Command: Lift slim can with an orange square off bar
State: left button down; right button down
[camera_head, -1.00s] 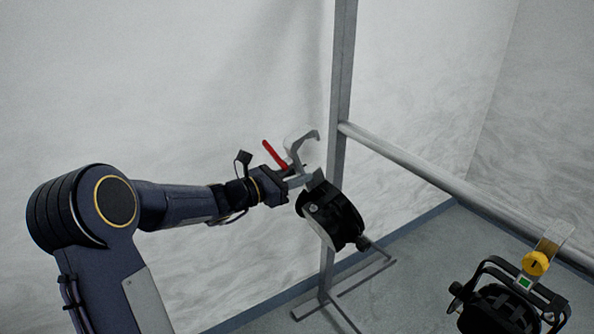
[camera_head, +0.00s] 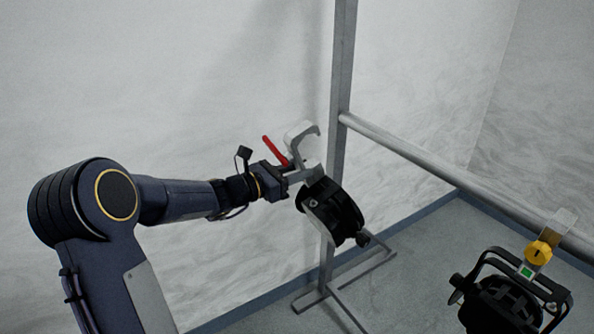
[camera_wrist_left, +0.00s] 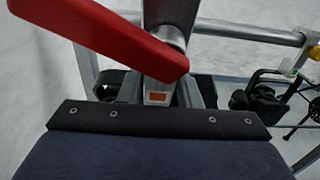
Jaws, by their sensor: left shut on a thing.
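The slim can (camera_head: 332,212) is black, with a silver hook clamp (camera_head: 303,138) and a red lever (camera_head: 275,150) above it. Its orange square (camera_wrist_left: 157,97) shows in the left wrist view, low between the fingers. My left gripper (camera_head: 292,178) is shut on the can's mount below the clamp, and the can hangs tilted from it. The bar (camera_head: 420,162) is a grey tube running right from the upright post. The hook is left of the post in the head view, open and with no bar visible inside it. My right gripper is not in view.
A second black can (camera_head: 500,303), with a yellow knob (camera_head: 538,252) and a green square (camera_head: 526,272), hangs on the bar at the right. Free space lies left of the post.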

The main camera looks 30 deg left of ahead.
pick_arm(q)
jog(key=shift+f+b, duration=1.75)
jog(key=shift+f, duration=0.05)
jog(key=s+a+f+b, duration=0.1)
jog(key=s+a+f, duration=0.1)
jog(key=s, duration=0.3)
jog(key=s+a+f+b, duration=0.2)
jog(key=s+a+f, duration=0.1)
jog(key=s+a, duration=0.1)
jog(key=shift+s+a, duration=0.15)
jog(key=shift+s, duration=0.75)
dwell(0.6)
